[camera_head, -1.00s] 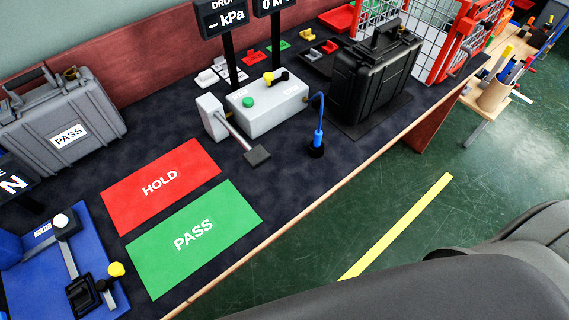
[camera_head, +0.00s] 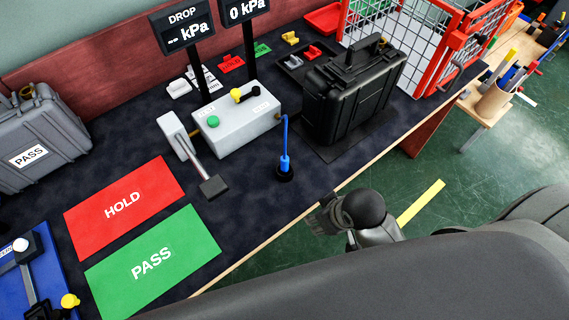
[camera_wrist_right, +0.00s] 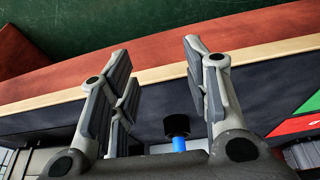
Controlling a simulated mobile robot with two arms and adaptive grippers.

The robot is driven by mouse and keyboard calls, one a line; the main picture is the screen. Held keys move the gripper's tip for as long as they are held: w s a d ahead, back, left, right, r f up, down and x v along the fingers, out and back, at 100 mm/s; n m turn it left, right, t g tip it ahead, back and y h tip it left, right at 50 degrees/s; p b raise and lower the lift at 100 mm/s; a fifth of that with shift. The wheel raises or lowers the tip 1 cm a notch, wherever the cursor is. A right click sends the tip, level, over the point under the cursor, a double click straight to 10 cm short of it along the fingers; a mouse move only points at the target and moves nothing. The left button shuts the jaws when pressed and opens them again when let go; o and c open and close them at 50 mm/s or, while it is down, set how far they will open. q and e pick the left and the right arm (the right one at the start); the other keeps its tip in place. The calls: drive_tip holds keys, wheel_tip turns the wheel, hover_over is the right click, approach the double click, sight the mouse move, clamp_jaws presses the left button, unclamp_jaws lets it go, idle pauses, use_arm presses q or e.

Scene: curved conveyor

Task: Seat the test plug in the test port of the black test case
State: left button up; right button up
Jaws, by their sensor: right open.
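The test plug (camera_head: 285,163) is blue, on a blue hose, and stands upright in a round black holder (camera_head: 285,175) near the bench's front edge. In the right wrist view the blue plug (camera_wrist_right: 178,145) and black holder (camera_wrist_right: 177,125) show between and beyond the fingers. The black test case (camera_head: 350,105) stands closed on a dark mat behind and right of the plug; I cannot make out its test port. My right gripper (camera_head: 323,215) is at the front edge, in front of the plug and apart from it. Its fingers (camera_wrist_right: 160,88) are spread and empty.
A grey tester box (camera_head: 237,120) with a green button and a lever stands left of the plug. Two display posts rise behind it. Red HOLD (camera_head: 125,203) and green PASS (camera_head: 152,262) mats lie left. A red wire cage (camera_head: 440,50) stands right of the case.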

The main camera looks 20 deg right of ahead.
drive_tip(key=w+a+r+n+y, duration=0.3)
drive_tip(key=w+a+r+n, duration=0.35)
drive_tip(key=a+n, duration=0.2)
wheel_tip(320, 180, up, 7)
drive_tip(key=n+g+h, duration=0.3)
drive_tip(key=n+h, duration=0.1)
drive_tip(key=n, duration=0.9)
hover_over(285, 158)
drive_tip(key=shift+a+r, duration=0.15)
drive_tip(key=shift+a, duration=0.1)
drive_tip(key=shift+d, duration=0.25)
wheel_tip(285, 158, down, 11)
drive_tip(key=shift+r+p, duration=0.2)
drive_tip(key=shift+p, duration=0.45)
clamp_jaws()
